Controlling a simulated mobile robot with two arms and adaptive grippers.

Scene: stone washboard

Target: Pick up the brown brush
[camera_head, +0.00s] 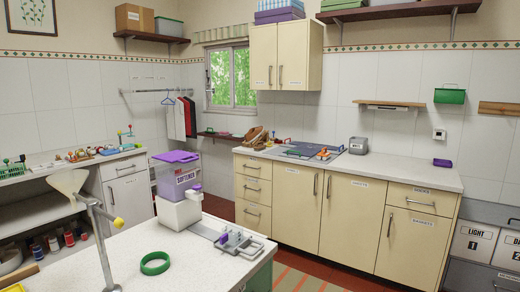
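I cannot clearly make out a brown brush. A tan-brown wooden item (255,138) lies at the left end of the back counter, but it is too small to tell whether it is a brush. Several small items with brown and red parts (80,154) lie on the left counter, also too small to name. A small orange-brown item (323,153) lies by the grey board (300,149) on the back counter. Neither of my grippers is in view.
The near white table (190,262) holds a green ring (155,263), a metal stand (96,215), a white device (180,212) and a grey fixture (235,241). A purple-lidded softener box (175,177) stands behind it. The back counter's right part (400,170) is mostly clear.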

